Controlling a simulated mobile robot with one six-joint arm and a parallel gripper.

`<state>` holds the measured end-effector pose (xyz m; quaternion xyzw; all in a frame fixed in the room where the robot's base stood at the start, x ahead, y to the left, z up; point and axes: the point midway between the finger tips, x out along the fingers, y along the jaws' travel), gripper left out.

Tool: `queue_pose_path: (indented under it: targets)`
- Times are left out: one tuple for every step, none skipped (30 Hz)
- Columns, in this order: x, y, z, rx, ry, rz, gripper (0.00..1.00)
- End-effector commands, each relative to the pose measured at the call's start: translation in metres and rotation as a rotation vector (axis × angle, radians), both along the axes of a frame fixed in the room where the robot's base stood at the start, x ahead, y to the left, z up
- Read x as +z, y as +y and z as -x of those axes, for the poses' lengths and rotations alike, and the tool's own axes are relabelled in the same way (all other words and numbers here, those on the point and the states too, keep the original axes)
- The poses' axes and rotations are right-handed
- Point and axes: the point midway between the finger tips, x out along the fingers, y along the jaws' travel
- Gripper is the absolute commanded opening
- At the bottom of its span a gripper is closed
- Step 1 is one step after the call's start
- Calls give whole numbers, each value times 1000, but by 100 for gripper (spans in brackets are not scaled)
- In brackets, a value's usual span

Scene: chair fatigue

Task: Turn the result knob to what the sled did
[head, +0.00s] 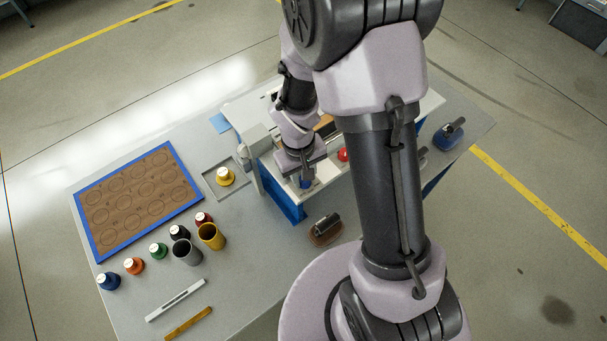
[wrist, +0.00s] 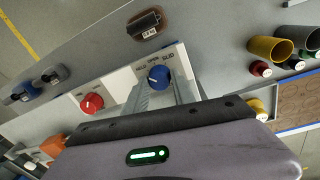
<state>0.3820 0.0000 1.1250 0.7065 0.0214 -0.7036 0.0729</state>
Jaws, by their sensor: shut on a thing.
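The blue knob (wrist: 158,77) sits on a white panel with small printed labels around it. A red knob (wrist: 91,103) is on the same panel to the left. I cannot make out the sled; my arm hides much of the rig.
A brown block with a dark handle (head: 325,229) stands in front of the rig. A blue one (head: 448,134) is at the right. Yellow (head: 211,236) and grey (head: 187,252) cups, several weights and a blue-edged board (head: 95,250) fill the left.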

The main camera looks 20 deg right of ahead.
Motion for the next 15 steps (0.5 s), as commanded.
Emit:
queue_pose_path:
  targets:
    - [1,0,-1,2,-4,-1,0]
    - [1,0,-1,2,-4,-1,0]
    - [1,0,-1,2,-4,-1,0]
    - [1,0,-1,2,-4,-1,0]
    - [1,0,-2,2,-4,-1,0]
    - [1,0,-2,2,-4,-1,0]
    - [1,0,-2,1,-4,-1,0]
    - [1,0,-2,1,-4,-1,34]
    - [1,0,-2,1,-4,-1,42]
    - [1,0,-1,1,-4,-1,48]
    - [1,0,-1,1,-3,0,52]
    - [1,0,-1,1,-3,0,52]
    - [1,0,-1,1,-3,0,52]
    - [1,0,-1,0,-2,0,52]
    - [1,0,-1,0,-2,0,52]
